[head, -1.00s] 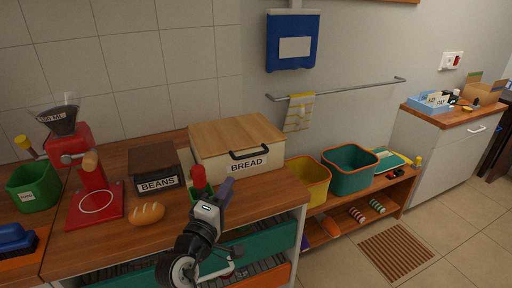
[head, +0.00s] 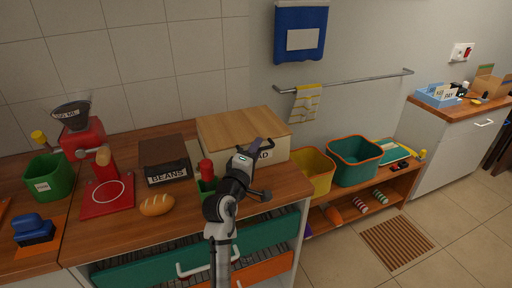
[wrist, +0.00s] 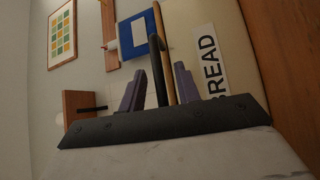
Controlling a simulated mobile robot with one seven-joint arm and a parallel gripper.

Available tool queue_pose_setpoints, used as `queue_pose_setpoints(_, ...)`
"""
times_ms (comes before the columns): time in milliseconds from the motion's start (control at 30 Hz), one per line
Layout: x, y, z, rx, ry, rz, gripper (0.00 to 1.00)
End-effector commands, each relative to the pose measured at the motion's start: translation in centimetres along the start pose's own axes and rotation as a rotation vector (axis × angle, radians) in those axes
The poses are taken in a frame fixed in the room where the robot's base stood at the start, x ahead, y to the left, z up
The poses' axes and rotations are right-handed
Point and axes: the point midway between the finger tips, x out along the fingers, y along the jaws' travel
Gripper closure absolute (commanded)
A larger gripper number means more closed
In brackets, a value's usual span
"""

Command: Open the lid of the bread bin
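The bread bin (head: 280,153) is a cream box with a wooden lid (head: 240,124), standing at the right end of the counter. The lid is shut. My gripper (head: 262,151) is at the bin's front and covers part of the BREAD label. In the wrist view the label (wrist: 208,62) and the lid's edge (wrist: 165,45) show turned sideways. The black handle (wrist: 157,62) lies between the two purple fingers of my gripper (wrist: 158,88), which stand apart with a gap on each side. In the head view my gripper hides the handle.
A yellow bin (head: 318,170) and a teal bin (head: 355,160) stand right, on a lower shelf.

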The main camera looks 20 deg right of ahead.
Motion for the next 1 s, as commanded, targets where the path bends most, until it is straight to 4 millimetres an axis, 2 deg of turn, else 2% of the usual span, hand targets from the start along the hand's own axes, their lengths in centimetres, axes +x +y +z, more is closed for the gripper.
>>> queue_pose_setpoints(300,0.32,0.01,0.03,0.0,0.0,0.001,0.67)
queue_pose_setpoints(567,0.29,0.0,0.02,0.0,0.0,0.0,1.0)
queue_pose_setpoints(1000,0.53,0.23,-0.22,0.001,-0.001,0.001,1.0)
